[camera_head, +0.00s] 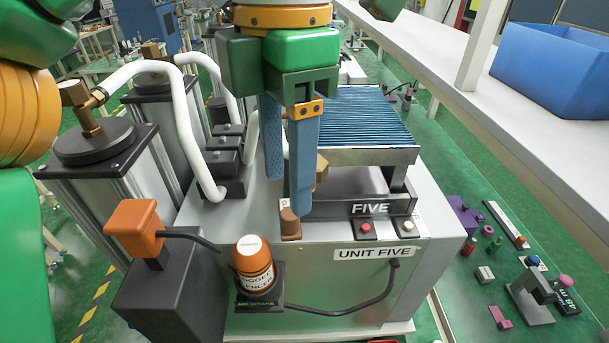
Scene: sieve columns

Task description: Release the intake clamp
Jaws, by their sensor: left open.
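My left gripper (286,190) comes down from the top centre with two blue fingers apart. It is empty and hangs over the top of the grey machine marked UNIT FIVE (373,253). A small brown block or knob (290,226) shows just below and left of the longer finger's tip; I cannot tell whether they touch. A brass-coloured part (321,167) is partly hidden behind that finger. An orange labelled canister (254,262) stands on a black bracket with a small label (257,305), front left. I cannot tell for sure which part is the intake clamp.
A ribbed dark blue panel (362,118) lies behind the FIVE plate (370,208), with red (366,227) and white (408,225) buttons in front. White hoses (192,110) and metal columns (90,185) crowd the left. A shelf with a blue bin (555,70) stands right.

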